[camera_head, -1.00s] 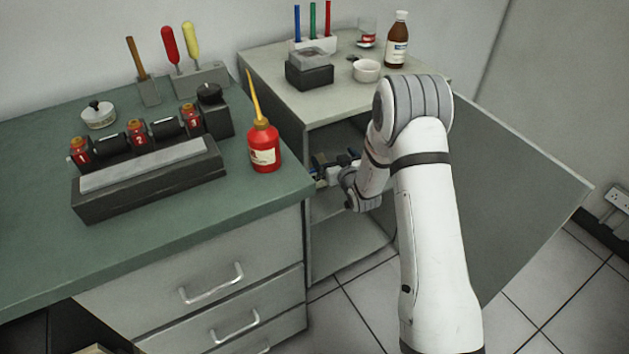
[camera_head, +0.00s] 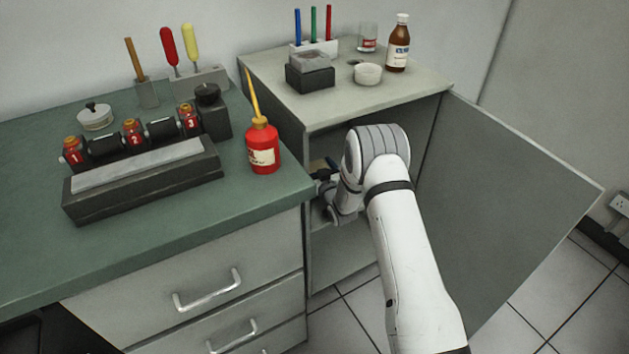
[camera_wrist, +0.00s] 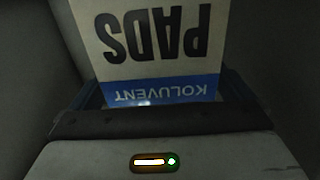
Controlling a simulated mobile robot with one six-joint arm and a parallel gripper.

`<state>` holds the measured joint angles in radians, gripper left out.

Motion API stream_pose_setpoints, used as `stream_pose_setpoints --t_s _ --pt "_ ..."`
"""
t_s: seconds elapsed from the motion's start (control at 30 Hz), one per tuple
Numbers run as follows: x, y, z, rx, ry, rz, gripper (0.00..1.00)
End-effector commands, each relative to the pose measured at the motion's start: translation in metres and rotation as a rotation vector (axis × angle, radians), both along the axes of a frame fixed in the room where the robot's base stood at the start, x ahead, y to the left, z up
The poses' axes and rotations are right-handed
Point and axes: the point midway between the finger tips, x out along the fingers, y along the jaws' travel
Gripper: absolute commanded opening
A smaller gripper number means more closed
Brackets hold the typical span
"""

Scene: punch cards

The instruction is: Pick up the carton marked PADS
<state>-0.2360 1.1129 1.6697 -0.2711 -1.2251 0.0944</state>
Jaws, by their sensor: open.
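The carton marked PADS (camera_wrist: 155,42) fills the upper middle of the wrist view. It has a pale face with dark letters that appear upside down, and a blue band reading KOLUVENT. My gripper (camera_wrist: 163,96) is open, with a finger showing at each side of the carton's blue end. I cannot tell whether either finger touches it. In the head view my gripper (camera_head: 322,178) is inside the open cabinet (camera_head: 345,255), near its left wall and largely hidden by my arm. I cannot make out the carton clearly there.
The cabinet door (camera_head: 510,200) stands wide open to the right of my arm. The cabinet top holds a brown bottle (camera_head: 398,45), a white bowl (camera_head: 367,74) and a dark box (camera_head: 310,75). A red oil can (camera_head: 262,150) stands near the green bench's right edge.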

Motion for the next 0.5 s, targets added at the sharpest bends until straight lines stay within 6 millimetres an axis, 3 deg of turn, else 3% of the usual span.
stream_pose_setpoints --t_s 0.23,0.5 --pt "0.0021 0.0007 -0.0001 -0.001 0.002 -0.001 1.00" --pt "0.0021 0.0002 0.0000 0.000 0.001 -0.001 0.79"
